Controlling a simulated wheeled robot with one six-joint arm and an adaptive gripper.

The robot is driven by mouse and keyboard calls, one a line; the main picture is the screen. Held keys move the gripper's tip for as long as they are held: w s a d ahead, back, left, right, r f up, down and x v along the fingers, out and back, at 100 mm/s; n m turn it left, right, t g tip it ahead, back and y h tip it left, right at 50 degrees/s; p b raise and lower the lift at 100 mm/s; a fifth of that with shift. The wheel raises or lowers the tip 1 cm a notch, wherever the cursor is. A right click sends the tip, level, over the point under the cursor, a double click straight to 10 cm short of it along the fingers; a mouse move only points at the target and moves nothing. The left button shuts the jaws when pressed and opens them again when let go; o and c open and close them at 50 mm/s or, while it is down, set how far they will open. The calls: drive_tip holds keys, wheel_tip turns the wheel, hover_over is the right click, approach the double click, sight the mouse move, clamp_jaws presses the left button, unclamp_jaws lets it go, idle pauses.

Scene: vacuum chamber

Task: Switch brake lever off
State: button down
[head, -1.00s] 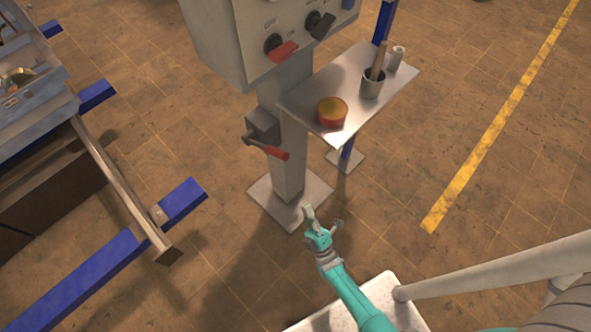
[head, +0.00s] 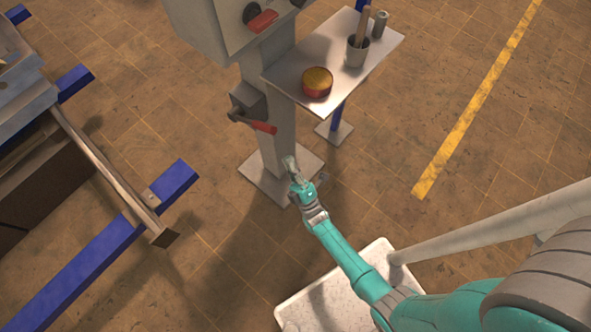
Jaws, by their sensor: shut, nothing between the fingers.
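The brake lever (head: 262,127) has a red handle and a dark arm, and sticks out to the right and slightly down from a grey box (head: 247,99) on the grey column. My gripper (head: 289,163) is shut and empty. In the picture it lies below and to the right of the lever, in front of the column's foot, with a gap between them. The exact depth between gripper and lever is hard to tell.
A control cabinet (head: 215,30) with a red-handled switch (head: 262,20) tops the column (head: 272,62). A shelf (head: 290,75) at right holds a round red-yellow tin (head: 317,82), a cup (head: 357,52) and a small bottle (head: 380,23). Blue beams (head: 110,248) stand at left. Open floor lies right.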

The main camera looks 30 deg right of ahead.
sight(270, 129)
drive_tip(key=x, duration=0.7)
drive_tip(key=shift+w, duration=0.1)
drive_tip(key=shift+r, duration=0.2)
drive_tip(key=w+r+g, duration=0.1)
drive_tip(key=r, duration=0.1)
drive_tip(key=w+r+n+g, duration=0.1)
drive_tip(key=r, duration=0.1)
drive_tip(key=w+a+r+g+y, duration=0.1)
drive_tip(key=r, duration=0.1)
drive_tip(key=shift+w+r+n, duration=0.1)
drive_tip(key=shift+n, duration=0.3)
drive_tip(key=w+a+r+g, duration=0.1)
drive_tip(key=w+a+r, duration=0.1)
drive_tip(key=w+r, duration=0.2)
drive_tip(key=w+a+r, duration=0.3)
drive_tip(key=w+r, duration=0.1)
drive_tip(key=w, duration=0.7)
drive_tip(key=shift+r+n+g, duration=0.3)
drive_tip(key=shift+g, duration=0.1)
